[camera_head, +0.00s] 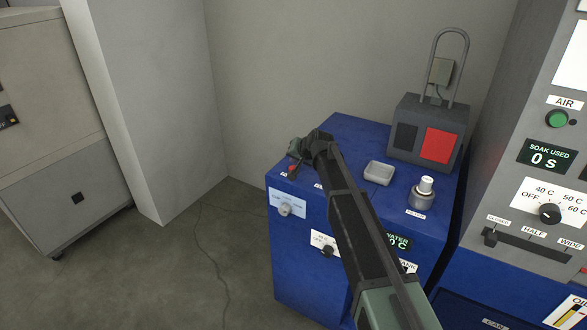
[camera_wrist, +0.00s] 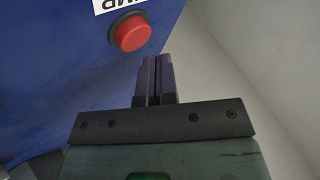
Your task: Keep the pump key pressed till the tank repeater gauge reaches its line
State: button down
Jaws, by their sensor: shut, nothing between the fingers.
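The pump key is a round red button (camera_wrist: 131,31) on the blue cabinet, below a partly cut-off label, in the wrist view. In the head view the red key (camera_head: 292,169) shows small at the cabinet's left corner, just under my gripper (camera_head: 296,157). My gripper (camera_wrist: 157,60) is shut and empty. In the wrist view its fingertips appear beside the key, with a gap in the picture; I see no contact. A tank label (camera_head: 408,267) shows partly behind my arm. The tank gauge and its line are not readable, and my arm covers that part of the panel.
On the blue cabinet (camera_head: 285,245) stand a small pale tray (camera_head: 378,173), a white-topped round piece (camera_head: 424,190) and a grey box with a red panel (camera_head: 438,145). A water display (camera_head: 397,241) is partly covered. A grey control panel (camera_head: 508,193) rises at the right.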

dwell(0.3)
jog(key=shift+f+b, duration=0.4)
jog(key=shift+f+b, duration=0.45)
dwell(0.4)
jog(key=shift+r, duration=0.15)
dwell(4.0)
jog(key=shift+r+p, duration=0.75)
jog(key=shift+p, duration=0.1)
notch_tip(320, 180, up, 5)
jog(key=p, duration=0.5)
dwell(0.7)
